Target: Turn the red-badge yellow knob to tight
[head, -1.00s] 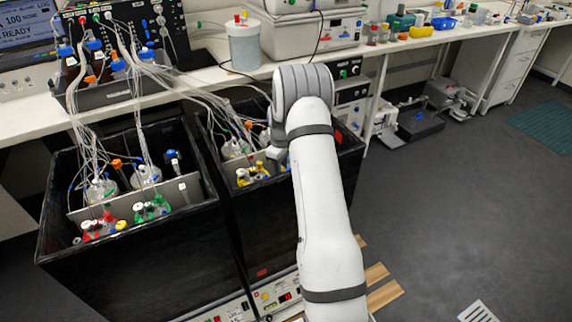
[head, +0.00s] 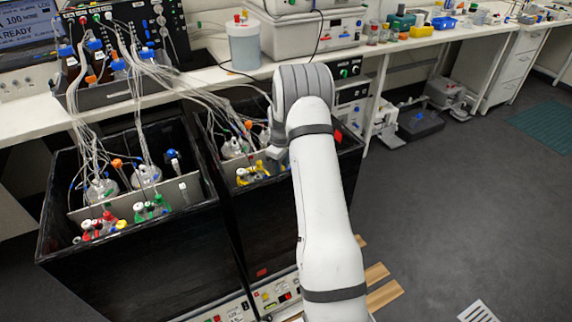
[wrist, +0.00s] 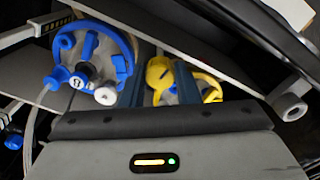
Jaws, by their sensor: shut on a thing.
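In the wrist view two blue-grey fingers of my gripper (wrist: 165,85) sit either side of a yellow knob (wrist: 158,70), shut on it. More yellow fitting (wrist: 208,87) shows just right of the fingers. In the head view my gripper is mostly hidden behind my arm, above the right black box. Yellow fittings (head: 245,177) show beside it on the grey plate. I cannot make out a red badge on the held knob or its tight mark.
A blue clamp ring with a black knob (wrist: 78,79) stands close left of the fingers. The left black box (head: 130,270) holds red fittings (head: 88,232) and green fittings (head: 152,208). Tubing (head: 190,85) runs from the bench to both boxes.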

